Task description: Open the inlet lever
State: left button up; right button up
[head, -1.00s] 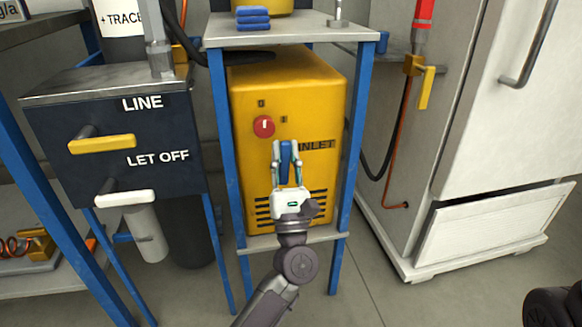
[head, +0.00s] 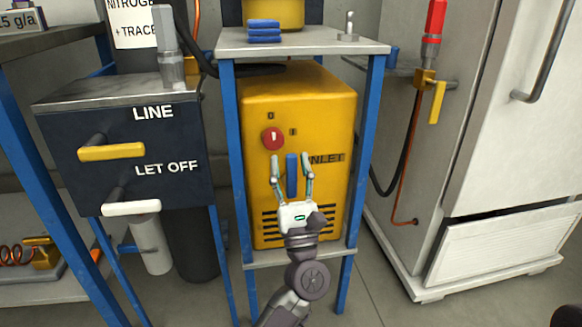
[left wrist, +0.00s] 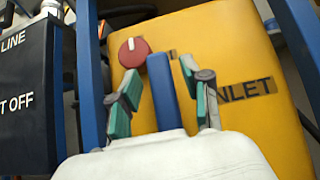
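The inlet lever is a blue bar (head: 291,175) standing upright on the front of the yellow machine (head: 330,115), just left of the INLET label (head: 327,159). My left gripper (head: 290,158) is open in front of the machine, one finger on each side of the lever, with gaps showing. In the left wrist view the blue lever (left wrist: 163,92) stands between the spread fingers (left wrist: 159,74), and its lower end is hidden behind the gripper's white body. My right gripper is not in view.
A red knob (head: 273,138) sits above the lever. Blue posts (head: 231,180) flank the machine. A dark LINE box (head: 180,145) with a yellow handle (head: 112,151) and a white handle (head: 131,208) stands left. A white cabinet (head: 520,150) stands right.

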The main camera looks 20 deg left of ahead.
pick_arm(q)
jog(key=shift+d, duration=0.1)
jog(key=v, duration=1.2)
